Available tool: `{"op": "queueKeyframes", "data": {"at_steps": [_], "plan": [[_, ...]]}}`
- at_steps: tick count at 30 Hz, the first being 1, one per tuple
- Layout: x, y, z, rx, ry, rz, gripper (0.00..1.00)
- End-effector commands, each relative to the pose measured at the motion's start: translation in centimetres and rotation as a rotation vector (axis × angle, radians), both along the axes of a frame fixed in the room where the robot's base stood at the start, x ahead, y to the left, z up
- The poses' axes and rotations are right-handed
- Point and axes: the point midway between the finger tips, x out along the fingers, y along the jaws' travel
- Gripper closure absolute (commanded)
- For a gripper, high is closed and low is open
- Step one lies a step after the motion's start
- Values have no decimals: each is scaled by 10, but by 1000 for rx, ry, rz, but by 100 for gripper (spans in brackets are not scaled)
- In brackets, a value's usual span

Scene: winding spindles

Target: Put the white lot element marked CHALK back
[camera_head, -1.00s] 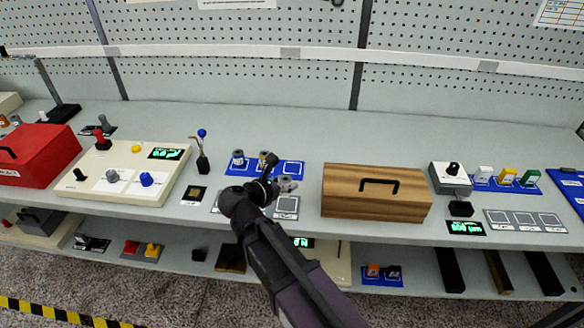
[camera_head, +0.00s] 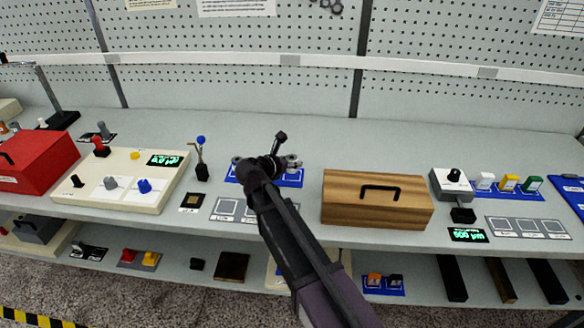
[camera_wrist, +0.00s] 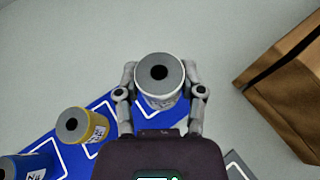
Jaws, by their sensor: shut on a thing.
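The white lot element (camera_wrist: 165,92) is a short cylinder with a grey top and a dark centre hole; its label is only partly visible. My gripper (camera_wrist: 160,80) is shut on it, one finger on each side, and it looks upright. It is at the right end of the blue mat (camera_wrist: 72,160) with white-outlined places; whether it touches the mat I cannot tell. A yellow element (camera_wrist: 82,127) and a blue element (camera_wrist: 27,167) stand on the mat to its left. In the head view my gripper (camera_head: 278,160) is over the blue mat (camera_head: 292,183) and hides most of it.
A wooden box (camera_head: 376,200) with a black handle stands close to the right. A control panel (camera_head: 125,180) and a small post with a blue ball (camera_head: 202,158) stand to the left. Grey outlined squares (camera_head: 226,207) lie in front. The shelf behind the mat is clear.

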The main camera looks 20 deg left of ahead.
Motion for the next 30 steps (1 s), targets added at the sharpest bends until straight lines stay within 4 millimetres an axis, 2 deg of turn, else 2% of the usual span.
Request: {"op": "queueKeyframes", "data": {"at_steps": [3,14,20,30], "plan": [[7,2,-1,0,0,1,100],[7,2,-1,0,0,1,100],[22,6,-2,1,0,0,100],[20,5,-33,0,0,1,100]]}}
